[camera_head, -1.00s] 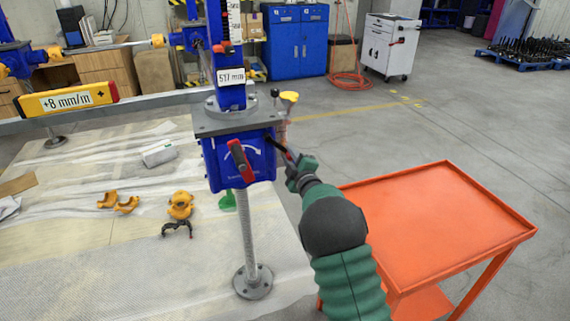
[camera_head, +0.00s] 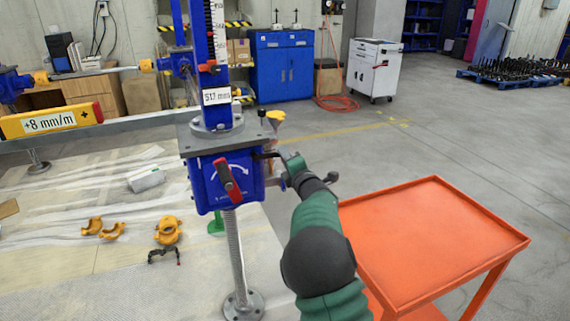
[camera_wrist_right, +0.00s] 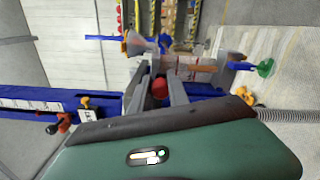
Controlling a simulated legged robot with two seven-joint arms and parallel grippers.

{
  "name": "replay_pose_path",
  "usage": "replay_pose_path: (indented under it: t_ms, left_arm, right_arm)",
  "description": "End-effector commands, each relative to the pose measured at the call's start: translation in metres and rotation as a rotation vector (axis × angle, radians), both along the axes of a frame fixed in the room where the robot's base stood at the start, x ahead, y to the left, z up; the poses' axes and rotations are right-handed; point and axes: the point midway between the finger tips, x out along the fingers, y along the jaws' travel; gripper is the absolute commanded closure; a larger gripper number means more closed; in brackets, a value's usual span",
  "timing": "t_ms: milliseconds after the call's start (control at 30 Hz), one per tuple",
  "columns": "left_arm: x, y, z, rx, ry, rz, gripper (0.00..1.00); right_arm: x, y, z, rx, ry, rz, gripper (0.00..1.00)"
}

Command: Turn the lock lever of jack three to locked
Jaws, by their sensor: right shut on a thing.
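The blue jack (camera_head: 203,192) stands left of centre in the head view, under a scale column (camera_head: 220,45) with a 517 mm tag (camera_head: 217,97). Its front carries a white curved arrow and a red lever (camera_head: 228,180), which hangs steeply, its lower end slightly right. No jack number is legible. My right gripper (camera_head: 268,157) is at the jack's right side, fingertips partly hidden. In the right wrist view its fingers (camera_wrist_right: 157,92) are closed around a red knob (camera_wrist_right: 160,88). I cannot tell which part of the jack the knob belongs to. My left gripper is not in view.
An orange cart (camera_head: 435,235) stands close on the right. A beam with a yellow level (camera_head: 50,121) reading +8 mm/m runs left from the jack. Yellow clamps (camera_head: 168,231) and a white box (camera_head: 146,180) lie on the sheeted surface. The floor behind the cart is clear.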

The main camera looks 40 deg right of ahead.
Motion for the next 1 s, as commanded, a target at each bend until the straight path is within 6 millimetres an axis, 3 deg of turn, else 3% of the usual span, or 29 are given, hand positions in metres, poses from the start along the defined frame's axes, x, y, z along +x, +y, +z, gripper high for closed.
replay_pose_path:
  t_ms: [567,600,700,1000]
  left_arm:
    - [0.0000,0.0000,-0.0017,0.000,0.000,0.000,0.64]
    - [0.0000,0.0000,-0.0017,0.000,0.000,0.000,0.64]
    - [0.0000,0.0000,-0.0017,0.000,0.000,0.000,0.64]
    - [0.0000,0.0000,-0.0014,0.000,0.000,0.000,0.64]
  right_arm:
    - [0.0020,0.0051,-0.0016,-0.035,0.016,0.010,1.00]
    - [0.0020,0.0052,-0.0017,-0.035,0.016,0.010,0.75]
    - [0.0016,0.0042,-0.0007,-0.035,0.014,0.009,0.62]
    - [0.0001,0.0008,0.0007,-0.031,0.011,0.003,0.59]
